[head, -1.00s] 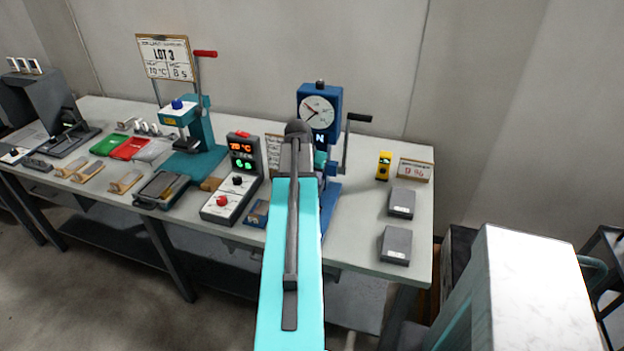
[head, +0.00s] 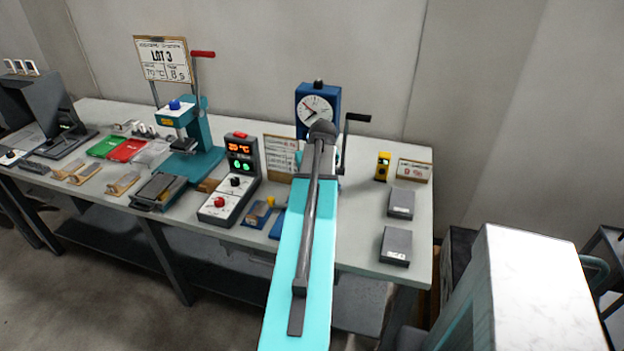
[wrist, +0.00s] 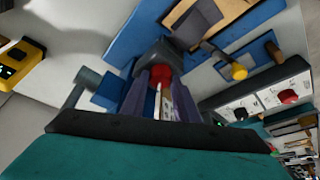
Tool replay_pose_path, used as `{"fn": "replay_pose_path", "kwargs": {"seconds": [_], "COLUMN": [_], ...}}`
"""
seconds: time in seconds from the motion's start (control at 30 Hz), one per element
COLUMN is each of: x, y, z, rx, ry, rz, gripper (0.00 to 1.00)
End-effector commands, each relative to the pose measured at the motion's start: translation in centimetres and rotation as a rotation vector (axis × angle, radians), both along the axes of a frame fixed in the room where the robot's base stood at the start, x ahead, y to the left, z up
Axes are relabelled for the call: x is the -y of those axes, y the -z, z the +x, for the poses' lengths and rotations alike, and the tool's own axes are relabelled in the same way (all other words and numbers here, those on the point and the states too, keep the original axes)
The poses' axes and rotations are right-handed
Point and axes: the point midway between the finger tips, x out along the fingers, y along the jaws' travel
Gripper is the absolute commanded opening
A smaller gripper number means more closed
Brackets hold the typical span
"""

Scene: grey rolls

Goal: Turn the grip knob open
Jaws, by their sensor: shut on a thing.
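In the wrist view, the fingers of my gripper (wrist: 160,88) are closed around a red part, which looks like the grip knob (wrist: 161,75). The fingers cover its sides, so how far it is turned cannot be seen. A grey cylindrical part (wrist: 158,53) sits just beyond it. In the head view, the blue tester (head: 318,92) with its round dial and black side crank stands at the back of the bench. My arm covers its lower part, and my gripper and the knob are hidden there.
A control box (head: 236,180) with lit displays stands left of my arm, by a teal press (head: 203,150). A small block with a yellow end (head: 262,209) lies near the front edge. Grey boxes (head: 397,245) and a yellow device (head: 383,166) are at right.

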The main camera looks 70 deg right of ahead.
Motion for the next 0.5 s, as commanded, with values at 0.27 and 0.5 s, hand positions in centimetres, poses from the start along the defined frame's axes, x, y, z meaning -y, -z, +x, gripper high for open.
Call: {"fn": "replay_pose_path", "kwargs": {"seconds": [0.27, 0.5], "x": [0.14, 0.11], "y": [0.04, 0.03], "z": [-0.13, -0.16], "rx": [-0.001, -0.001], "ry": [-0.139, -0.191], "rz": [0.001, 0.001], "gripper": [0.05, 0.05]}}
